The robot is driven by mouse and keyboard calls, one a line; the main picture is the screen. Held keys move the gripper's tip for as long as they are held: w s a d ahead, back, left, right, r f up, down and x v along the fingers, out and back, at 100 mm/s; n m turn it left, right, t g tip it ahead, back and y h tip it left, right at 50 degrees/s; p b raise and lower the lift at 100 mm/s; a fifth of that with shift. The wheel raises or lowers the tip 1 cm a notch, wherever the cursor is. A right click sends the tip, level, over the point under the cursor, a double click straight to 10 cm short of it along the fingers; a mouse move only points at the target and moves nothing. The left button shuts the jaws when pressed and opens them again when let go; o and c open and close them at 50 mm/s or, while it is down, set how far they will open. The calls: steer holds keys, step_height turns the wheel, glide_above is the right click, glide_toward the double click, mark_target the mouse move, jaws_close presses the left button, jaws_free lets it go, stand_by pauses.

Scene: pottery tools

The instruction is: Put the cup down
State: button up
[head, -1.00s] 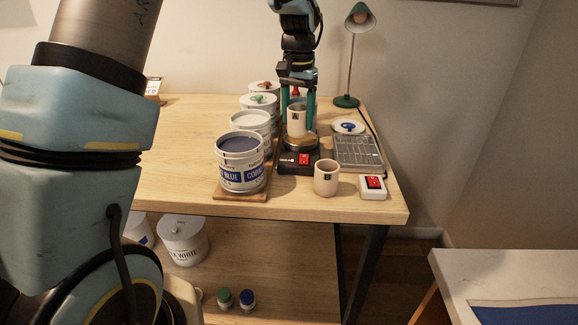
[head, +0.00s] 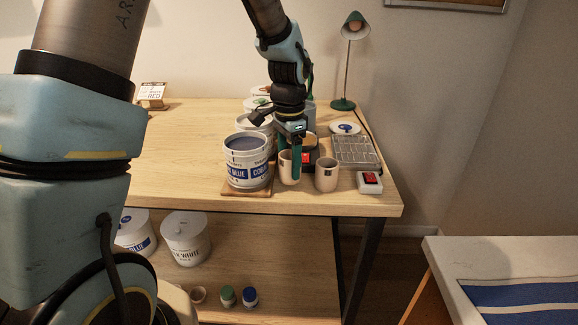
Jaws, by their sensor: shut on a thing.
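My gripper (head: 294,170) is shut on a beige cup (head: 286,168), with one teal finger showing along the cup's right side. The cup is upright near the table's front, between the cobalt blue bucket (head: 246,165) and a second beige cup (head: 326,174). I cannot tell whether its base touches the tabletop. The second cup stands on the table just to the right, with a narrow gap.
Behind my gripper is a small dark device with a red switch (head: 306,157), partly hidden. A grey grid-topped tray (head: 356,151), a white switch box (head: 369,182) and a green lamp (head: 343,104) are at the right. The wooden tabletop (head: 180,165) is clear at the left.

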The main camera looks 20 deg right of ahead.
steer(key=shift+f, duration=0.85)
steer(key=shift+f, duration=0.15)
steer(key=o, duration=1.4)
step_height(320, 180, up, 12)
steer(key=shift+r+b, duration=0.15)
steer(key=shift+b, duration=0.8)
